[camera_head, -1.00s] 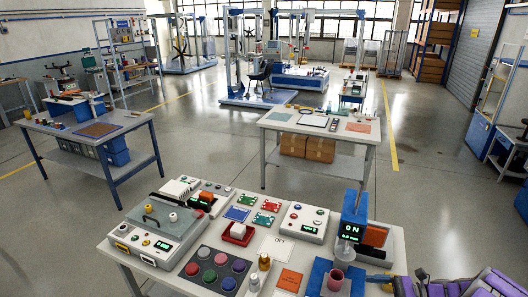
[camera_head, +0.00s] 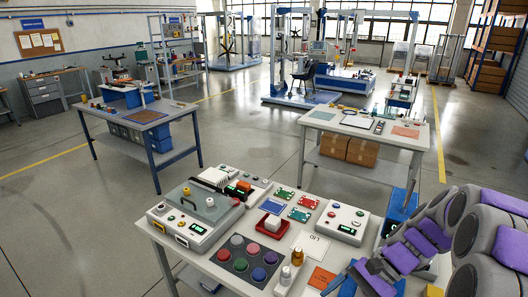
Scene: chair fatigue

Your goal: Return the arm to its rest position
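My purple and grey arm fills the lower right of the head view, folded in large rounded links at the right edge. Its slimmer end part reaches down and left over the right end of the front table (camera_head: 215,272). The arm hides most of the blue device, and the cup seen there earlier.
The front table carries a grey machine with a lid (camera_head: 196,212), a pad of coloured discs (camera_head: 246,258), a control box (camera_head: 340,222), small bottles (camera_head: 297,257) and an orange card (camera_head: 321,278). Another table (camera_head: 375,130) stands behind. Open floor lies at left.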

